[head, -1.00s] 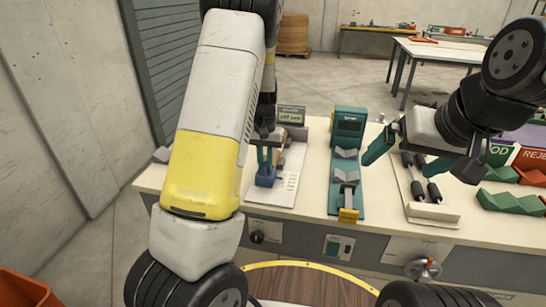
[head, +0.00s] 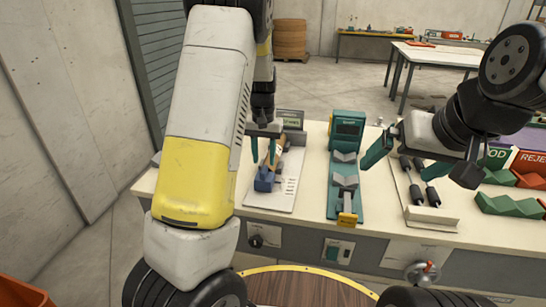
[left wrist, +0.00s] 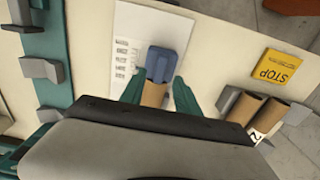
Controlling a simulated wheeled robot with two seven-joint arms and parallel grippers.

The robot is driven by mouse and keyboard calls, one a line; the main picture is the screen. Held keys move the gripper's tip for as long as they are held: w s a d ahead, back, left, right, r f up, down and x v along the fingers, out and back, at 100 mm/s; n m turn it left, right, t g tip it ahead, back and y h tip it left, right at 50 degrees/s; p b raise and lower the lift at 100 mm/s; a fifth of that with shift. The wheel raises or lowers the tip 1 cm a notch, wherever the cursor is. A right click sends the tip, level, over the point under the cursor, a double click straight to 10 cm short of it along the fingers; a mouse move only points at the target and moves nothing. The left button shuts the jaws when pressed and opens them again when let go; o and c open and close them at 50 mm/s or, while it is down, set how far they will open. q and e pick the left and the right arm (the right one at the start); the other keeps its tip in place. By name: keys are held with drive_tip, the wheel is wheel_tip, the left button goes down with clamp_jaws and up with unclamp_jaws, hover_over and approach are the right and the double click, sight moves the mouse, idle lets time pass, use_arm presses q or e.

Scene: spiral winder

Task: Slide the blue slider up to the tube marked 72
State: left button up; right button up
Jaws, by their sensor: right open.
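The blue slider (head: 264,180) sits on the white printed plate (head: 285,196) at the left of the bench. A tan tube (head: 280,145) lies just behind it. In the left wrist view the slider (left wrist: 161,64) is against or very near the end of the tube (left wrist: 153,95); I cannot tell if they touch. No number is readable on this tube. My left gripper (head: 264,151) is open above the slider and tube, its green fingers (left wrist: 158,90) on either side. My right gripper (head: 386,147) is open and empty over the bench at the right.
A small display (head: 291,118) stands behind the plate. Two more tubes (left wrist: 240,107), with a partly hidden label, lie near a yellow STOP sign (left wrist: 276,66). A green fixture (head: 347,130) stands right of the plate. Black rollers (head: 418,191) and green and red trays (head: 508,203) are further right.

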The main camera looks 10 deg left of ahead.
sight(264, 168)
use_arm(q)
drive_tip(key=shift+r, duration=1.75)
drive_tip(key=shift+s+r, duration=0.1)
drive_tip(key=s+d+r+t+h, duration=0.1)
drive_tip(key=s+r+t+h, duration=0.15)
drive_tip(key=s+r, duration=1)
drive_tip(key=s+d+r+t, duration=0.1)
drive_tip(key=s+r+t, duration=0.1)
drive_tip(key=s, duration=1.1)
drive_tip(key=shift+s+d+r+t, duration=0.15)
drive_tip(key=shift+s+r+t, duration=0.15)
drive_tip(key=shift+t, duration=0.55)
